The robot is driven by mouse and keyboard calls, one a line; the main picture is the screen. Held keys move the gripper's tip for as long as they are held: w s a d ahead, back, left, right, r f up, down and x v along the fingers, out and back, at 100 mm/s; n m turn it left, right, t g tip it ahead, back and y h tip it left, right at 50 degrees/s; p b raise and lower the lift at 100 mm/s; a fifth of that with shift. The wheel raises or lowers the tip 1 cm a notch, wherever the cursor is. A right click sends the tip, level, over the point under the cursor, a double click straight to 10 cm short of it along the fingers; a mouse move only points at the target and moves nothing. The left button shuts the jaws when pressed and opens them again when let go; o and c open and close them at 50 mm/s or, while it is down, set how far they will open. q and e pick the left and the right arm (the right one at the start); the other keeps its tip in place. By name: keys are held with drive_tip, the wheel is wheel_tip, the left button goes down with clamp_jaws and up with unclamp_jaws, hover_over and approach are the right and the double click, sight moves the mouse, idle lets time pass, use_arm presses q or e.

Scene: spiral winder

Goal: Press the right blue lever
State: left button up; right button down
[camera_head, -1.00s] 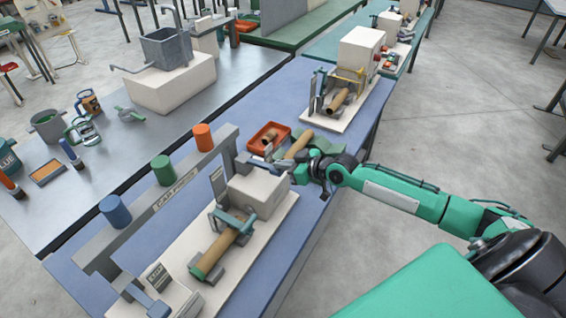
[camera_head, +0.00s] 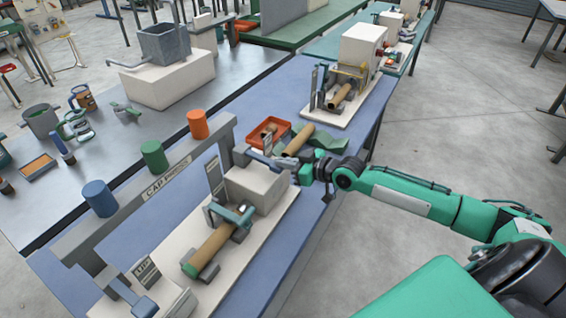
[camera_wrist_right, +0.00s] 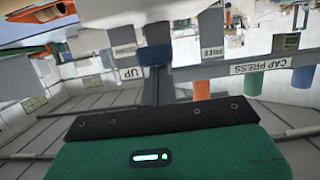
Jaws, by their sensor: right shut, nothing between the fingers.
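The right blue lever (camera_head: 262,159) is a blue-grey bar at the far right end of the near winder, beside its pale box (camera_head: 255,187). My right gripper (camera_head: 286,164) is shut and empty at the lever's right end, close above the box's back corner. Whether it touches the lever I cannot tell. A second blue-grey lever (camera_head: 132,297) is at the winder's near left end, by a sign reading UP. In the right wrist view, the green gripper body (camera_wrist_right: 180,150) fills the bottom, with an UP sign (camera_wrist_right: 132,73) beyond it. My left gripper is out of view.
A grey rail marked CAP PRESS (camera_head: 165,181) carries blue (camera_head: 100,198), green (camera_head: 154,156) and orange (camera_head: 198,124) cylinders. A brown tube (camera_head: 212,244) lies on the winder. Behind the gripper are an orange tray (camera_head: 270,133) and another tube (camera_head: 298,141).

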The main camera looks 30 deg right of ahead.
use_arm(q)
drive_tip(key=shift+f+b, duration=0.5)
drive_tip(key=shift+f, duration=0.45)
use_arm(e)
drive_tip(key=shift+s+f, duration=0.2)
drive_tip(key=shift+f, duration=0.95)
drive_tip(key=shift+s, duration=0.1)
wheel_tip(320, 180, up, 6)
drive_tip(key=f+p, duration=0.1)
drive_tip(key=p, duration=0.3)
use_arm(q)
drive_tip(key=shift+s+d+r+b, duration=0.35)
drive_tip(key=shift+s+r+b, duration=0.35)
drive_tip(key=shift+b, duration=0.55)
use_arm(e)
drive_tip(key=f+v, duration=0.1)
drive_tip(key=v, duration=0.9)
drive_tip(key=shift+d, duration=0.3)
